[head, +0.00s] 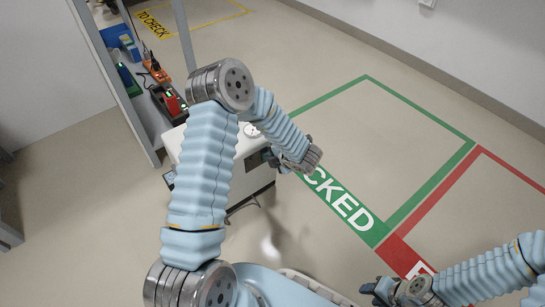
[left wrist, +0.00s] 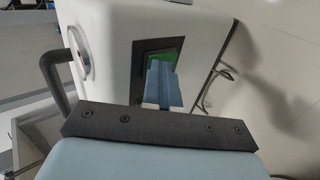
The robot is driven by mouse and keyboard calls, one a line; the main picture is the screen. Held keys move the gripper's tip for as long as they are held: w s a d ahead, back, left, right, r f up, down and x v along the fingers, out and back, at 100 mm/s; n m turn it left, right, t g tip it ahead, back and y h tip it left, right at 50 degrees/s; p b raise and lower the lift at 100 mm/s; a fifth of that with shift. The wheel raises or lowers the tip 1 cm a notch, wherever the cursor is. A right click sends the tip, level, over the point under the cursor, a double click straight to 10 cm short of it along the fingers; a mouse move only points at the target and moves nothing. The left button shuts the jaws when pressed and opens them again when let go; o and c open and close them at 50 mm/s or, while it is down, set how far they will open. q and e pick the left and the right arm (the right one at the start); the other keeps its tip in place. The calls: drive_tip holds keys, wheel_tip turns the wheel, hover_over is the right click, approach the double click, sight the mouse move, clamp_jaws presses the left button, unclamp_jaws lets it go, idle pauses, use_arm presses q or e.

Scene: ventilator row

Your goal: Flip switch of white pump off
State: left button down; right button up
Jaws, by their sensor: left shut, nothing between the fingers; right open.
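The white pump (head: 256,178) is a white box-shaped unit partly hidden behind my left arm in the head view. It fills the upper middle of the left wrist view (left wrist: 112,35). A dark recessed panel (left wrist: 140,62) with a green part (left wrist: 168,54) is set in its face; I cannot tell whether the green part is the switch. My left gripper (left wrist: 163,85) is shut and empty, with its blue fingers in front of this panel, partly covering it. Contact is unclear. In the head view the left gripper (head: 274,160) is beside the pump. My right gripper (head: 372,290) is open, low at the right.
A dark curved handle or tube (left wrist: 55,75) and a round fitting (left wrist: 79,52) are on the pump's left. The green-outlined floor area (head: 385,140) is clear.

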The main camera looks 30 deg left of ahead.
use_arm(q)
drive_tip(key=shift+r, duration=0.1)
drive_tip(key=shift+r+p, duration=0.65)
drive_tip(key=shift+r, duration=0.05)
use_arm(e)
drive_tip(key=shift+r, duration=0.6)
